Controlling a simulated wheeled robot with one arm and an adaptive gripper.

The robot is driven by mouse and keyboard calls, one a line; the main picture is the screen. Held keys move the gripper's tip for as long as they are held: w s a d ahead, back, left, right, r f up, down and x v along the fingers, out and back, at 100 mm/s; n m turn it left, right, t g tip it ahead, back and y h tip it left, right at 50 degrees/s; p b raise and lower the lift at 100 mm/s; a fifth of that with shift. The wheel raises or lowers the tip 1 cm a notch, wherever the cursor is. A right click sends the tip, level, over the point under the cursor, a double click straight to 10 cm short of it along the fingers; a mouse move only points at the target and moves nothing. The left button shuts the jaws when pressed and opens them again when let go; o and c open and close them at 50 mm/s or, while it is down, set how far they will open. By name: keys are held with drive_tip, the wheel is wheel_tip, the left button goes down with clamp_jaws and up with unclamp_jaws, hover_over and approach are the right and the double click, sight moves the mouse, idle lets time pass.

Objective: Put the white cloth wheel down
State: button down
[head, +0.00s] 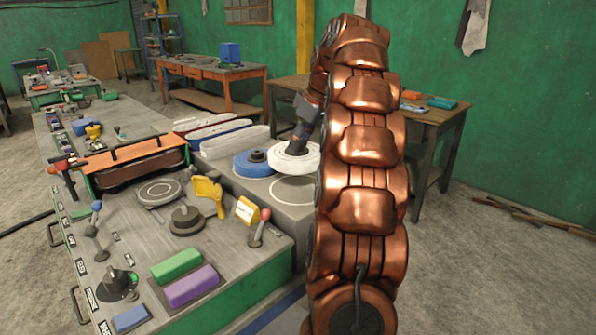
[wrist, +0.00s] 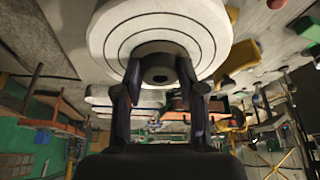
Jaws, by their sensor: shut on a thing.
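The white cloth wheel (head: 291,160) is in my gripper (head: 305,130), over the grey bench section in the middle of the head view. In the wrist view, the two fingers of my gripper (wrist: 160,78) close on the dark hub of the white cloth wheel (wrist: 105,40), whose stitched rings face the camera. The wheel looks about level. Whether it touches the surface below is not clear. A pale ring outline (head: 293,204) is marked on the grey surface just in front of it. My arm hides part of the wheel's right side.
A blue wheel (head: 246,170) with a dark hub lies just left of the white one. Behind are long bins (head: 235,142). The bench front holds a green bar (head: 176,264), a purple bar (head: 192,286), a yellow bracket (head: 208,190) and levers. A wooden table (head: 430,118) stands behind my arm.

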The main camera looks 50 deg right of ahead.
drive_tip(key=shift+f+p, duration=0.7)
drive_tip(key=shift+f, duration=3.2)
drive_tip(key=shift+f, duration=0.2)
drive_tip(key=c, duration=0.7)
unclamp_jaws()
drive_tip(key=shift+s, duration=0.1)
drive_tip(key=shift+r, duration=0.1)
drive_tip(key=shift+r, duration=0.2)
drive_tip(key=shift+b+v, duration=1.1)
drive_tip(key=shift+v, duration=4.75)
